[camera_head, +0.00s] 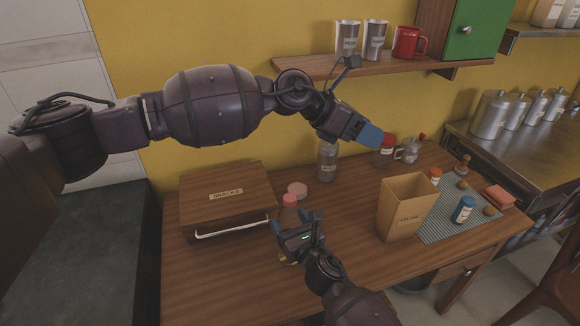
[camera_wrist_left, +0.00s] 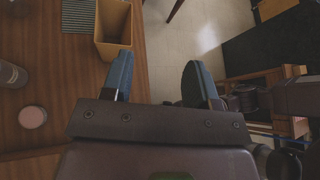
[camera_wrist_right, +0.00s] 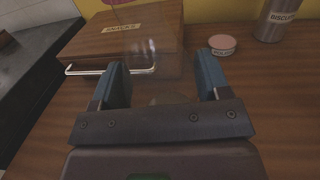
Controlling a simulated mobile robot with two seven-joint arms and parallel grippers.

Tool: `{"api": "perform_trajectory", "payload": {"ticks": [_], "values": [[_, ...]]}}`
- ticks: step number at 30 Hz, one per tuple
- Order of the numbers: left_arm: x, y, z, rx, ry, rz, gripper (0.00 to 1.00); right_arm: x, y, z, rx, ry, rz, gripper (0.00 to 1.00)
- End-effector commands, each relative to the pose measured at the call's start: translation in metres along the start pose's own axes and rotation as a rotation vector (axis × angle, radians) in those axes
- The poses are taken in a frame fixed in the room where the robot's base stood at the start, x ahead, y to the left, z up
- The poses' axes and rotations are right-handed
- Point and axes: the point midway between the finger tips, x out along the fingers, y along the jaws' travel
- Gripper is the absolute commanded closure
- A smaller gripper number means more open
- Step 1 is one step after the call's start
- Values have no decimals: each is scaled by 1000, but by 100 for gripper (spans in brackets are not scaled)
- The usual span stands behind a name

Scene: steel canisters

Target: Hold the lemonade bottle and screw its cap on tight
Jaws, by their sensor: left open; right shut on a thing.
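How tightly the cap sits cannot be told. My right gripper (camera_head: 298,222) is shut on the bottle's body and hides part of it. In the right wrist view the see-through bottle (camera_wrist_right: 152,62) is between the fingers, and the cap (camera_wrist_right: 120,2) shows at the top edge. My left gripper (camera_head: 372,136) is open and empty, above the back of the table, right of and higher than the bottle. Its spread fingers show in the left wrist view (camera_wrist_left: 159,82).
A wooden snacks box (camera_head: 225,190) with a metal handle is left of the bottle. A round pink-lidded tin (camera_head: 297,189) and a biscuit canister (camera_head: 327,163) stand behind it. A tan open bin (camera_head: 405,212) is to the right. A shelf (camera_head: 375,64) holds steel cups and a red mug.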

Motion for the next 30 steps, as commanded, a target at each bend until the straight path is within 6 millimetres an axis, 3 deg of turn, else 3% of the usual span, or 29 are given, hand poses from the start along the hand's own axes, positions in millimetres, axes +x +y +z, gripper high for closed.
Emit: {"api": "perform_trajectory", "payload": {"ticks": [8, 15, 24, 30], "values": [[-9, 6, -54, -216, 329, 75, 46, 0, 0, 0, 0, 0, 0, 97], [-29, 19, -94, -439, 566, 265, 46, 0, 0, 0, 0, 0, 0, 97], [-65, 34, -127, -751, 744, 604, 46, 0, 0, 0, 0, 0, 0, 97], [-82, 35, -138, -959, 780, 792, 46, 0, 0, 0, 0, 0, 0, 97]]}}
